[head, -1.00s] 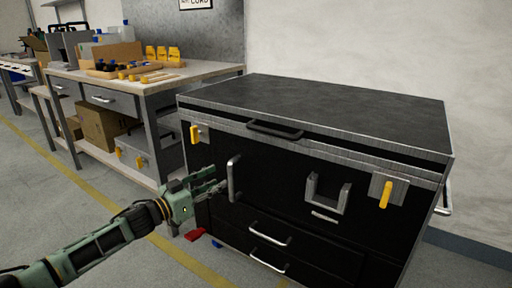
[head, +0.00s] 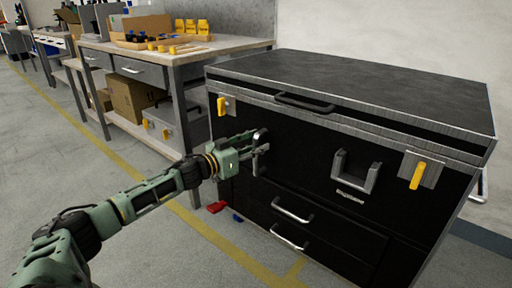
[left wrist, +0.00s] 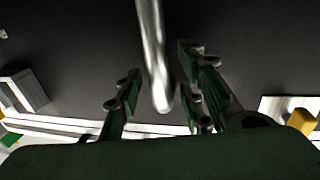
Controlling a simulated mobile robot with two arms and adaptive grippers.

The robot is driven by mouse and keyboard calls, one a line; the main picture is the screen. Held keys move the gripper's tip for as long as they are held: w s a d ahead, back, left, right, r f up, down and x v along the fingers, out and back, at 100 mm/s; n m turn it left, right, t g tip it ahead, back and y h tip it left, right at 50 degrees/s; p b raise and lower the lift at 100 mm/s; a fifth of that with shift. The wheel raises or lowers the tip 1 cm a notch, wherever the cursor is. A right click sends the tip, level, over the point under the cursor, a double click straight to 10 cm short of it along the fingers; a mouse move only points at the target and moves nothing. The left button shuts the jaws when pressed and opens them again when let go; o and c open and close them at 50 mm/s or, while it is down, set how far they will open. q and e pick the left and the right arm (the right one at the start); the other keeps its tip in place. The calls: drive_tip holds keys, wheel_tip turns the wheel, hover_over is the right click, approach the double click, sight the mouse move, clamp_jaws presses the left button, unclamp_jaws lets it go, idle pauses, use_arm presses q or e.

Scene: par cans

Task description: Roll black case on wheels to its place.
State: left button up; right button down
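The black case (head: 395,85) is a large box with a dark lid, grey metal edging, yellow latches and silver drawer handles. It stands on the floor at the right of the head view. In the left wrist view the handle (left wrist: 154,60) comes down between the two open fingers of the left gripper (left wrist: 155,100). I see a gap on each side of the handle. My right gripper is not in view.
A workbench (head: 150,48) with boxes, yellow items and tools stands behind and left of the case. A red object (head: 217,207) and a blue one lie on the floor at the case's left. A wall is behind.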

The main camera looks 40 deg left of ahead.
use_arm(q)
drive_tip(key=shift+c, duration=0.6)
clamp_jaws()
